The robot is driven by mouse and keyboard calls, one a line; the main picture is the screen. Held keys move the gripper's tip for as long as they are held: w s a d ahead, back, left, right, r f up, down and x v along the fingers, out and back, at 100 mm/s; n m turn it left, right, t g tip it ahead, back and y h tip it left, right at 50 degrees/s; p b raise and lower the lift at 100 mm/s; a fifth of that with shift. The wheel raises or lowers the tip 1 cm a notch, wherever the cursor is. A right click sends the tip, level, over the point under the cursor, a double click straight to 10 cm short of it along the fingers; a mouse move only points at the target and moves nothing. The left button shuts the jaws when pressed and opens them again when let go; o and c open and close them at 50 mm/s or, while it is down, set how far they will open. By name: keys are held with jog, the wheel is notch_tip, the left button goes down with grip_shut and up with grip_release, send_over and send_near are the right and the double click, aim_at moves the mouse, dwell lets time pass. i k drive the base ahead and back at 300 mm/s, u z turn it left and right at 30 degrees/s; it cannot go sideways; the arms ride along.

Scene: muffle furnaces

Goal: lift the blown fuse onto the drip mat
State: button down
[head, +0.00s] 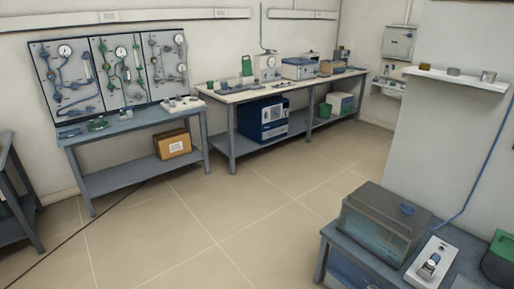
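My gripper is not in view. I cannot make out the blown fuse or the drip mat. Small items lie on the left bench (140,119), among them a green piece (97,125) and a white block with knobs (184,104), too small to identify. More small dark items lie on the long back bench (240,95). At the lower right, a white plate (428,272) with a metal and dark fitting (430,265) lies on a nearby blue-grey table (461,240); I cannot tell what the fitting is.
A blue furnace-like box (263,118) stands on the back bench's lower shelf. A cardboard box (173,144) sits under the left bench. A lidded translucent box (383,224) stands on the near table. A wall shelf (460,79) juts out at right. The tiled floor (240,200) is mostly clear.

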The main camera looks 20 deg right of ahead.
aim_at(429, 265)
jog(key=u, duration=0.55)
jog(key=k, duration=0.15)
jog(key=z, duration=2.6)
jog(key=k, duration=0.6)
jog(key=u, duration=0.2)
jog(key=i, duration=0.45)
jog(key=z, duration=0.05)
